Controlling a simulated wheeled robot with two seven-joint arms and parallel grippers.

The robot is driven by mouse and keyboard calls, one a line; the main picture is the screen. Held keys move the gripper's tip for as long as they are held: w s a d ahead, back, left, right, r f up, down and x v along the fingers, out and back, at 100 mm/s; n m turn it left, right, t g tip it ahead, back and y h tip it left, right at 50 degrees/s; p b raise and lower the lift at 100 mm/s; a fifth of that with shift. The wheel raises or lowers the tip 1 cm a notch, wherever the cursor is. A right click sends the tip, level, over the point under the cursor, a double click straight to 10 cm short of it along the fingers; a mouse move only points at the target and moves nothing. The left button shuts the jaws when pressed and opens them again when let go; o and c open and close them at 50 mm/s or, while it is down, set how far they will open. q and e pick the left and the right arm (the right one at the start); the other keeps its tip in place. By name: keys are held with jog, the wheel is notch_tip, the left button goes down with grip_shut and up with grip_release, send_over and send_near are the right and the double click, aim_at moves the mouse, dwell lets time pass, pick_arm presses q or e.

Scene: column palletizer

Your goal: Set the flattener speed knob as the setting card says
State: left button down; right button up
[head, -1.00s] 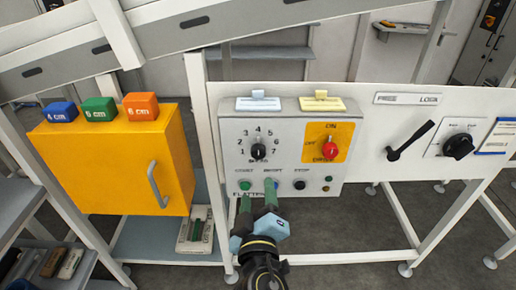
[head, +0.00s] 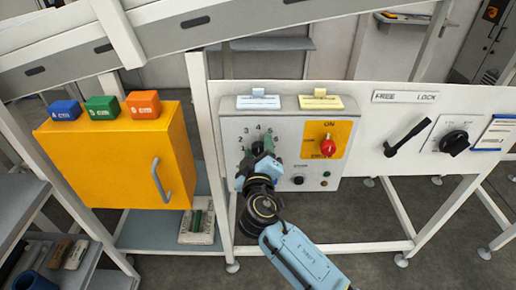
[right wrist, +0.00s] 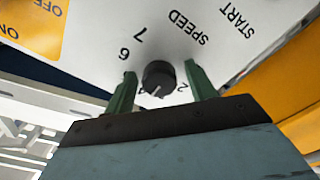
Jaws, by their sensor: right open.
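The speed knob (right wrist: 158,78) is black and round, on a grey flattener panel (head: 228,128) with a numbered dial. In the right wrist view its white pointer mark faces away from the SPEED label; the exact number is unclear. My right gripper (head: 259,152) is open, with green fingers on either side of the knob; whether they touch it I cannot tell. In the head view the gripper and wrist hide most of the knob and the panel's lower left. A pale blue card (head: 258,102) and a yellow card (head: 320,102) stand above the panel; their writing is unreadable. My left gripper is not in view.
A red switch (head: 327,146) on a yellow plate is right of the knob. Further right are a black lever (head: 407,137), another black knob (head: 454,142) and a blue-edged card (head: 497,133). A yellow cabinet (head: 115,160) with coloured blocks on top stands left.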

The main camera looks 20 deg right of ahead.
jog(key=c, duration=1)
jog(key=shift+o, duration=0.2)
jog(key=shift+n, duration=0.4)
jog(key=n+p, duration=0.1)
jog(key=n, duration=0.2)
jog(key=shift+n, duration=0.3)
jog(key=shift+n+p, duration=0.5)
jog(key=shift+n, duration=1.2)
jog(key=o, duration=1)
jog(key=shift+c, duration=0.2)
